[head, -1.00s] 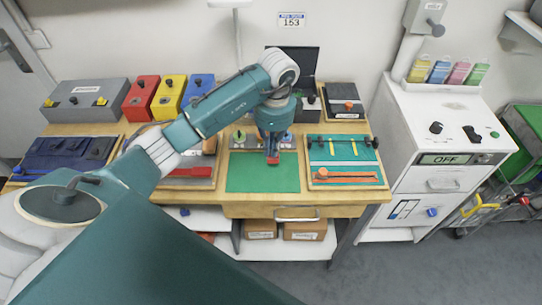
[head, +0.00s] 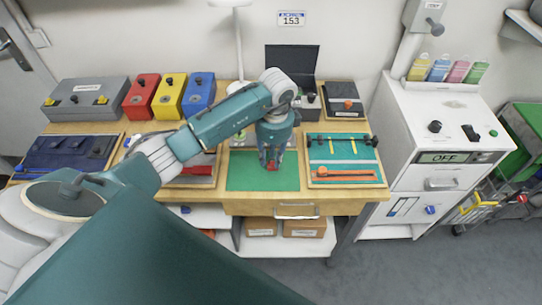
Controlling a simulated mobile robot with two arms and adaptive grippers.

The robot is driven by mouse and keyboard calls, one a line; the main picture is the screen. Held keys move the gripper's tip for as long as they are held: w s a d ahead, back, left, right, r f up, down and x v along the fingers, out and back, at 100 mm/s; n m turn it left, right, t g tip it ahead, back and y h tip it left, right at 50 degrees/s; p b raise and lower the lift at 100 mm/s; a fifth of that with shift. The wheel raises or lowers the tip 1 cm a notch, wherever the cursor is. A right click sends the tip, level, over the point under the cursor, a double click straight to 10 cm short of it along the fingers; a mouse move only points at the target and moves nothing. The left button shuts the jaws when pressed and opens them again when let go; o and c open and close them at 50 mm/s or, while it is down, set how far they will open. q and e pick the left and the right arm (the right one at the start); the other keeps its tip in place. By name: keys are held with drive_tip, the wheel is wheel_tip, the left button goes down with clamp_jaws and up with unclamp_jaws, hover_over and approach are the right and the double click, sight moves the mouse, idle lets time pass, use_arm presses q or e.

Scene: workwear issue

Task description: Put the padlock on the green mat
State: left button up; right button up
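The green mat (head: 240,182) lies flat at the front middle of the wooden workbench. My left gripper (head: 271,164) points down over the right half of the mat. Its fingers are around a small red thing (head: 272,167), which looks like the padlock, and seem shut on it. The fingers hide much of it, and I cannot tell whether its underside touches the mat. My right gripper is not in view.
A teal-lined tray (head: 345,183) with tools is right of the mat; a tray with a red item (head: 200,171) is left. Red, yellow and blue boxes (head: 170,97) and a grey toolbox (head: 85,100) stand behind. The mat's front and left are clear.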

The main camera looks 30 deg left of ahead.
use_arm(q)
drive_tip(key=shift+r, duration=0.1)
drive_tip(key=shift+w+r, duration=0.1)
drive_tip(key=shift+r, duration=0.15)
wheel_tip(320, 180, up, 6)
drive_tip(key=b, duration=0.3)
wheel_tip(320, 180, up, 6)
drive_tip(key=p, duration=0.1)
hover_over(273, 165)
drive_tip(key=shift+d+f, duration=0.1)
drive_tip(key=shift+f, duration=0.15)
